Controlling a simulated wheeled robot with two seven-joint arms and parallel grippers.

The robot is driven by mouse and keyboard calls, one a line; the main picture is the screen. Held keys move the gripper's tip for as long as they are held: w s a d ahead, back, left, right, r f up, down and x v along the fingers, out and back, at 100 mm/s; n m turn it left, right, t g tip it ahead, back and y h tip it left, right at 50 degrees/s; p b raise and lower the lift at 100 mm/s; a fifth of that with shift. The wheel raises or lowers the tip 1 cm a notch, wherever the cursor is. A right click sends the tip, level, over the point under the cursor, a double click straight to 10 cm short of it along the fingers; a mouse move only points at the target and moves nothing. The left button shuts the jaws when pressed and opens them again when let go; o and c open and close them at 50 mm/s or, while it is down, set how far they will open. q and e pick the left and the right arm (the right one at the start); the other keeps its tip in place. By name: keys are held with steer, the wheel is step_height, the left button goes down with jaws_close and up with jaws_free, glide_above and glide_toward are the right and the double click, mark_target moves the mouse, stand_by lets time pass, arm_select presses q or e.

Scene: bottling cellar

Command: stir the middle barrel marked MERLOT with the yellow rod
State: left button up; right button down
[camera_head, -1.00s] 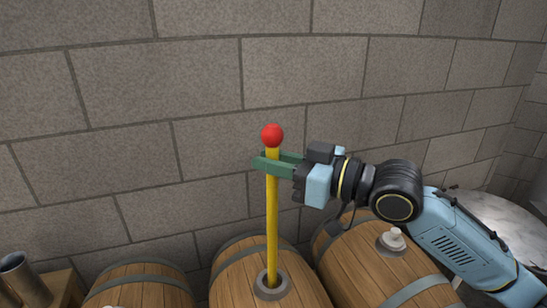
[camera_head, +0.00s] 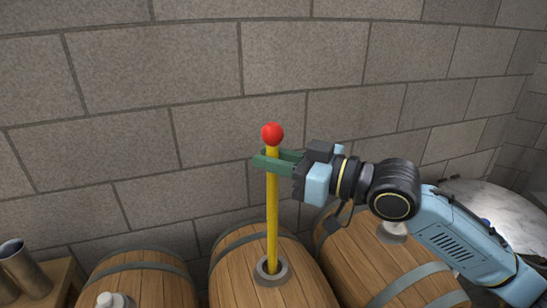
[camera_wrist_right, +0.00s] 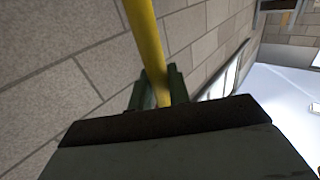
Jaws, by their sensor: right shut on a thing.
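The yellow rod (camera_head: 272,205) with a red ball (camera_head: 272,134) on top stands nearly upright. Its lower end goes into the round bung hole (camera_head: 271,271) of the middle barrel (camera_head: 236,287), so its tip is hidden. No MERLOT marking shows in these views. My right gripper (camera_head: 272,162) is shut on the rod a little below the red ball. In the right wrist view, the rod (camera_wrist_right: 148,45) passes between the green fingers (camera_wrist_right: 157,90). My left gripper is not in view.
A left barrel (camera_head: 150,285) with a pale bung (camera_head: 111,300) and a right barrel (camera_head: 362,262) with a pale bung (camera_head: 392,229) flank the middle one. Metal cups (camera_head: 22,266) stand on a wooden stand at the far left. A stone wall (camera_head: 200,90) rises behind.

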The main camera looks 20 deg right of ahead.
steer(key=b, duration=0.4)
glide_above(273, 221)
steer(key=shift+w+d+f, duration=0.1)
steer(key=shift+w+f, duration=0.1)
steer(key=shift+f, duration=1.55)
steer(key=shift+w+d+f, duration=0.1)
steer(key=shift+w+f, duration=0.1)
steer(key=shift+f, duration=1.65)
steer(key=shift+f+b, duration=2.1)
steer(key=shift+f, duration=1.2)
